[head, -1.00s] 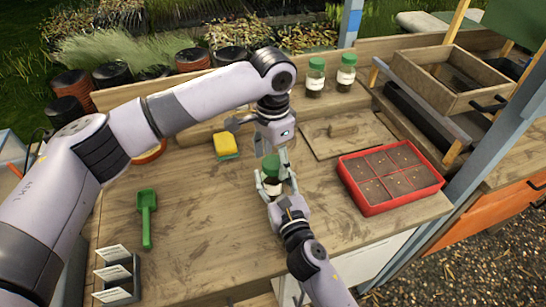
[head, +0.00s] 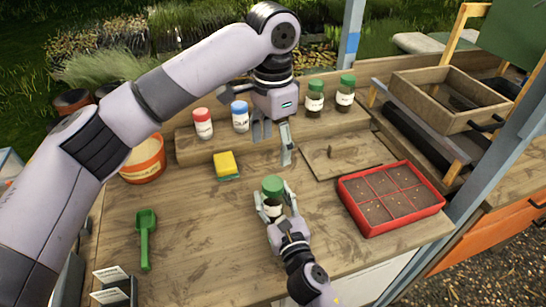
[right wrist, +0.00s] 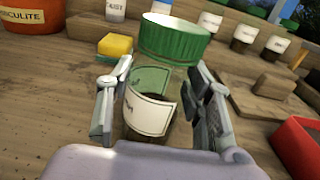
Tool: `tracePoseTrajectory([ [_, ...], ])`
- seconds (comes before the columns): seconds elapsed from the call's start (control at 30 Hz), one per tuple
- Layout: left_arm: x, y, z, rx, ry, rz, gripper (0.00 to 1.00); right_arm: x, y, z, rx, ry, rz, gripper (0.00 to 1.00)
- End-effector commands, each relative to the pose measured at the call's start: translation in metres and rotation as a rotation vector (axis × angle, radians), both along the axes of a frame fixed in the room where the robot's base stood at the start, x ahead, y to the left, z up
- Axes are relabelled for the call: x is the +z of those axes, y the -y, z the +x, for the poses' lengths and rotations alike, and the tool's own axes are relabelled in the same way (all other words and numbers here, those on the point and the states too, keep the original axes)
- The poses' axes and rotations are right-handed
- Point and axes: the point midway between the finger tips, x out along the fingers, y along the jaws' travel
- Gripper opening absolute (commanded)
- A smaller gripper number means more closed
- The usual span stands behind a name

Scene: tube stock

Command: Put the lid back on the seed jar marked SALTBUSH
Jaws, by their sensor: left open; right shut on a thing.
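A small clear jar (head: 272,207) with dark contents and a green lid (head: 272,186) on top stands upright at the middle of the bench. The right wrist view shows the jar (right wrist: 157,110) and lid (right wrist: 174,38) closely; its label's writing is not readable. The lid sits over the mouth; I cannot tell how tightly. My right gripper (head: 274,200) is shut on the jar body, one finger on each side. My left gripper (head: 272,147) is open and empty, above and behind the lid, apart from it.
Behind stand a red-capped bottle (head: 202,124), a blue-capped bottle (head: 240,117) and two green-lidded jars (head: 314,97) (head: 345,92). A yellow sponge (head: 226,166) and green scoop (head: 146,240) lie left. A red seed tray (head: 441,205) is right. Bench between sponge and scoop is clear.

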Motion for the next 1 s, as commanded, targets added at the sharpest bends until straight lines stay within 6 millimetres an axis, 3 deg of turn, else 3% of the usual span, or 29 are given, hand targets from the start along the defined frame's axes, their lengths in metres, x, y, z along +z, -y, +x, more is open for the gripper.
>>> tracePoseTrajectory([
  [0.37, 0.0079, 0.0, -0.0002, -0.001, -0.001, -0.001, 0.64, -0.0003, 0.0, -0.0001, 0.0, -0.001, 0.0, 0.0],
  [0.4, 0.0079, 0.0, -0.0002, -0.001, -0.001, -0.001, 0.64, -0.0003, 0.0, -0.0001, 0.0, -0.001, 0.0, 0.48],
  [0.73, 0.0076, 0.0, -0.0001, 0.0, 0.0, 0.0, 0.64, -0.0001, 0.0, -0.0001, 0.0, 0.0, 0.0, 0.7],
  [1.0, 0.0075, -0.0001, -0.0001, 0.0, 0.0, 0.0, 0.64, -0.0001, 0.0001, -0.0003, 0.0, 0.0, 0.0, 0.71],
])
